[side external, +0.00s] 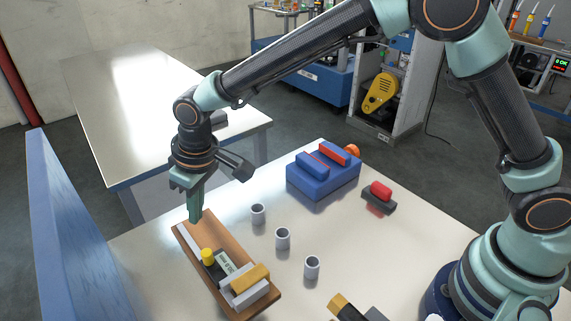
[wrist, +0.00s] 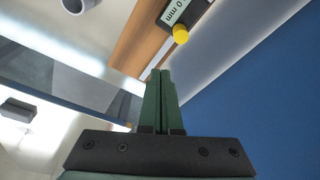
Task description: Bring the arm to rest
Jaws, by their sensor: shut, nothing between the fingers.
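My gripper (side external: 195,218) is shut and empty, with its green fingers pointing down. In the side external view its tips are at the far end of a wooden board (side external: 259,310) on the white table; I cannot tell whether they touch it. In the wrist view the shut fingers of my gripper (wrist: 160,72) lie side by side, with the board (wrist: 138,45) beyond them. On the board are a yellow knob (side external: 207,255), a dark gauge with a small display (side external: 222,264), and a grey block with a yellow top (side external: 250,282).
Several grey cups (side external: 282,238) stand in a row right of the board. A blue block with red parts (side external: 322,176) and a red piece on a dark base (side external: 380,194) sit behind. A blue panel (side external: 70,235) rises at left. A second table (side external: 150,110) stands beyond.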

